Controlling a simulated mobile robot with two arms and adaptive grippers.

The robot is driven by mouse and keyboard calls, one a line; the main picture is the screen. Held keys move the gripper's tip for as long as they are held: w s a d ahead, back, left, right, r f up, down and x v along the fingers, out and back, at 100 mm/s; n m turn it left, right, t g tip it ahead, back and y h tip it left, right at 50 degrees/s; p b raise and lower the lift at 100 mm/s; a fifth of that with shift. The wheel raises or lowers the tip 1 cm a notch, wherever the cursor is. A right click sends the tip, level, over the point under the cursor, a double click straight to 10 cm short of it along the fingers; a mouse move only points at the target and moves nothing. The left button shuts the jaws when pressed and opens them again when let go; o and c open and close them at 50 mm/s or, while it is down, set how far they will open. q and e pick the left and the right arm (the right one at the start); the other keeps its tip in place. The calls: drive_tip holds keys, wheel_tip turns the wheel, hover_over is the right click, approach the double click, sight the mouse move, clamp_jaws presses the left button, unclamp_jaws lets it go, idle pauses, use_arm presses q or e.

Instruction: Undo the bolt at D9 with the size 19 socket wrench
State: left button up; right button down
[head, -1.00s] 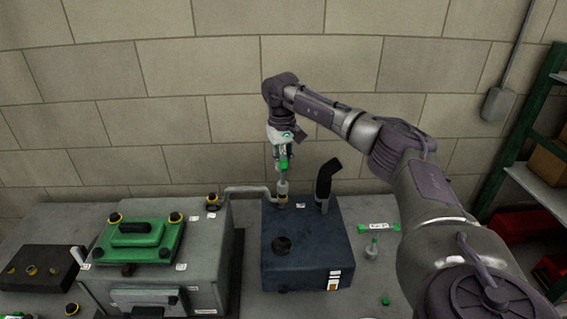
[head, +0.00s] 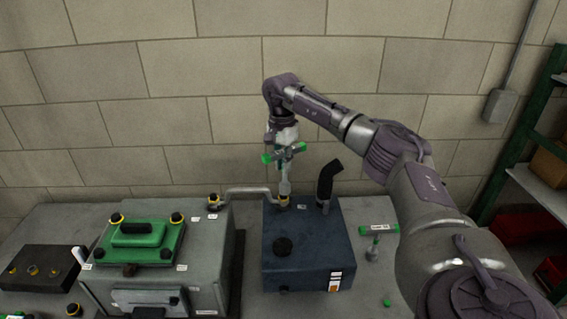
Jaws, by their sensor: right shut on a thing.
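My right gripper (head: 284,140) points straight down above the dark blue box (head: 320,245) and is shut on a socket wrench (head: 285,178) with a green-ended crossbar. The wrench is upright, with its grey shaft and socket pointing down. Its lower end is at a small yellowish fitting (head: 283,203) on the back of the box top, by the end of a grey pipe. Whether the socket encloses a bolt there is too small to tell. The D9 label and the wrench's size mark cannot be read. My left gripper is not in view.
Another green-handled tool (head: 373,252) stands on the bench right of the box. A black bent pipe (head: 327,184) rises close to the wrench. A grey engine block (head: 205,260) with a green cover (head: 137,241) stands left. A green shelf is far right.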

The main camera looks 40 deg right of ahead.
drive_tip(key=m, duration=0.5)
drive_tip(key=shift+w, duration=0.1)
drive_tip(key=m, duration=0.4)
drive_tip(key=shift+w, duration=0.1)
drive_tip(key=m, duration=0.8)
drive_tip(key=shift+w+m, duration=0.15)
drive_tip(key=shift+m, duration=0.15)
